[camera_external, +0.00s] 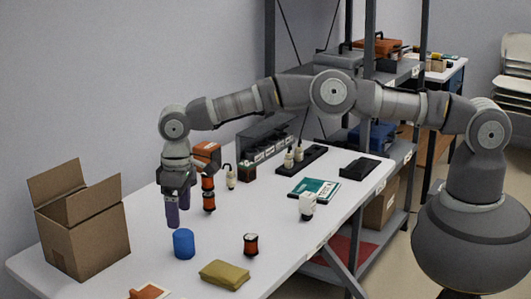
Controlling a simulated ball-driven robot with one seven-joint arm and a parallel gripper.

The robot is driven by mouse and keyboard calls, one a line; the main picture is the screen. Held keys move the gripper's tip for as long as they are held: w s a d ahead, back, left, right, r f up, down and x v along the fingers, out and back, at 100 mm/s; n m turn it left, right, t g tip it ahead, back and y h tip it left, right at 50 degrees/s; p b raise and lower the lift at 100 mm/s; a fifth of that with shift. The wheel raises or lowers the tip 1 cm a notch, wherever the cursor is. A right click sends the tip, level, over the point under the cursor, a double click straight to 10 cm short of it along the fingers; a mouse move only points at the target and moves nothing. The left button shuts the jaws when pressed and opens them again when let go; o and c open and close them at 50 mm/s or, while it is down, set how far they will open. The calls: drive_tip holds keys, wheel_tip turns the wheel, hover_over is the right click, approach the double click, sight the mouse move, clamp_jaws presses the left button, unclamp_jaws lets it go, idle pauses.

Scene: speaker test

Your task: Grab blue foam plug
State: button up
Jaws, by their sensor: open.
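The blue foam plug (183,243) is a short blue cylinder standing upright on the white table (150,277), to the right of the cardboard box. My gripper (178,222) points down with its two dark purple fingers apart. It is open, with nothing seen between the fingers. In this view the fingertips are just above and slightly left of the plug's top. I cannot tell from this single view how far apart in depth they are.
An open cardboard box (85,235) stands at left. A black-and-orange spool (251,244) and an olive pouch (224,275) lie near the plug. An orange-and-black item (208,194) stands just right of my gripper. A white bulb-like item (307,206) stands farther right.

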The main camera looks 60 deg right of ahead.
sight(186, 229)
drive_tip(key=f+b, duration=0.2)
drive_tip(key=f, duration=0.3)
drive_tip(key=f+b, duration=0.1)
drive_tip(key=f, duration=0.4)
drive_tip(key=shift+s+d+b, duration=0.1)
drive_tip(key=shift+s+b, duration=0.1)
drive_tip(key=shift+b, duration=0.15)
drive_tip(key=shift+r, duration=0.1)
drive_tip(key=c, duration=1.1)
